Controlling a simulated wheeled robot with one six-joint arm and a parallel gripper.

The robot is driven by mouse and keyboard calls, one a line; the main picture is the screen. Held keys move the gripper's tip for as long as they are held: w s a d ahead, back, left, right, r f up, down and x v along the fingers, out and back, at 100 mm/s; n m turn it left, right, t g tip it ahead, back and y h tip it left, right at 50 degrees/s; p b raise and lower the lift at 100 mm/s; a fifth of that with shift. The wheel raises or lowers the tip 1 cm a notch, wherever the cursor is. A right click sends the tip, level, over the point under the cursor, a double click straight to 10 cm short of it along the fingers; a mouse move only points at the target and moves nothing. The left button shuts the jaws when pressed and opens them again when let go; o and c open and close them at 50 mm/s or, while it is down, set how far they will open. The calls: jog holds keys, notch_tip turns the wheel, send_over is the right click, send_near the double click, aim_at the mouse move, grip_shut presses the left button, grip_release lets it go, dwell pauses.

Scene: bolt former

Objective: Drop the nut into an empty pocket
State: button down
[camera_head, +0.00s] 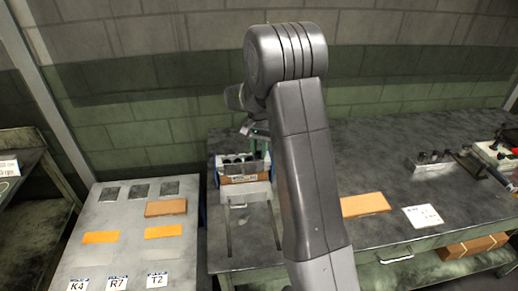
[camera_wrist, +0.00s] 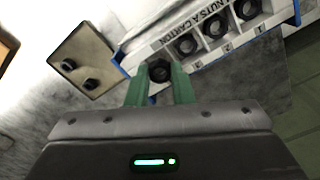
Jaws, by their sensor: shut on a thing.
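My gripper (camera_wrist: 160,88) has green fingers shut on a dark nut (camera_wrist: 159,70), held at the fingertips. In the wrist view the nut overlaps the near left end of a white pocket tray (camera_wrist: 229,42) lettered "NUTS A CARTON". Three pockets in view hold dark ring shapes that look like nuts (camera_wrist: 185,45); other pockets are out of frame or hidden behind my gripper, so I cannot tell which is empty. In the head view the gripper (camera_head: 257,143) is just above and right of the tray's carton (camera_head: 243,178), partly hidden by my arm.
A tan plate (camera_wrist: 84,58) with two dark nuts lies left of the tray. The grey bench (camera_head: 300,150) also bears an orange block (camera_head: 364,205), a white card (camera_head: 422,216) and a small rack (camera_head: 432,164). A lower table (camera_head: 115,215) stands left.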

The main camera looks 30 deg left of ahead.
jog(key=c, duration=1.2)
grip_release()
notch_tip(320, 180, up, 14)
jog(key=shift+f+b, duration=0.15)
jog(key=shift+b, duration=0.6)
jog(key=shift+f, duration=0.15)
notch_tip(320, 180, down, 14)
jog(key=shift+r+p, duration=0.25)
jog(key=shift+p, duration=0.55)
jog(key=shift+r, duration=0.1)
